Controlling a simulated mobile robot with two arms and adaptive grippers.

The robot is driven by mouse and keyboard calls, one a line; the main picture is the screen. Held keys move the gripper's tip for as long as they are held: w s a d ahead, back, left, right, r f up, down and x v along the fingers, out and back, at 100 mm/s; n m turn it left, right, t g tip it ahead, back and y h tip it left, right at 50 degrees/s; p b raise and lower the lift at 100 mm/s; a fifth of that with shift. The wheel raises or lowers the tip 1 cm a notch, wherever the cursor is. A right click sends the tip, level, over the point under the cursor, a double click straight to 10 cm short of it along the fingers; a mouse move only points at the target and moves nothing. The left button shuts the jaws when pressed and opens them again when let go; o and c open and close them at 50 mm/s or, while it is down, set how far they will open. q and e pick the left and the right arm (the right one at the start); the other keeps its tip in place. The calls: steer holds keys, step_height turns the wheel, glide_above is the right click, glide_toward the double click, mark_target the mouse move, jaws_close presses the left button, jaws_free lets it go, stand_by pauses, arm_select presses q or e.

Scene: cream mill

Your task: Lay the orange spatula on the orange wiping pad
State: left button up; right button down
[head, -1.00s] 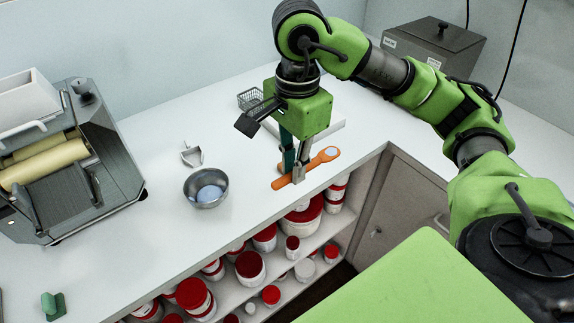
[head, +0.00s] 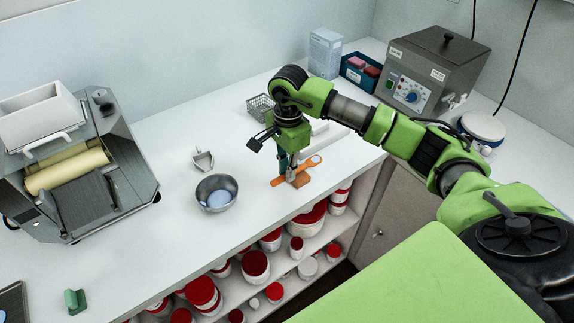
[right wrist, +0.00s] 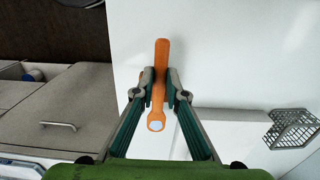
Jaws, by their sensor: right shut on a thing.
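My right gripper (head: 293,176) is shut on the orange spatula (head: 312,162) and holds it low by the counter's front edge. In the right wrist view, the spatula (right wrist: 162,55) lies lengthwise between the two fingertips (right wrist: 160,84), its pale-tipped end towards the palm. A small brown-orange patch (head: 301,181) shows just below the spatula by the fingertips; it may be the wiping pad, mostly covered. I cannot tell whether the spatula touches it. My left gripper is not in view.
A metal bowl (head: 217,194) and a scoop (head: 203,160) stand left of the gripper. A wire basket (head: 260,107) is behind it. The roller mill (head: 75,165) fills the far left. Red-lidded tubs (head: 256,266) sit on shelves below.

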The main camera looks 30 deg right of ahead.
steer(key=shift+f, duration=0.2)
steer(key=c, duration=2.4)
jaws_free()
steer(key=shift+f, duration=0.15)
steer(key=shift+c, duration=0.2)
steer(key=o, duration=0.4)
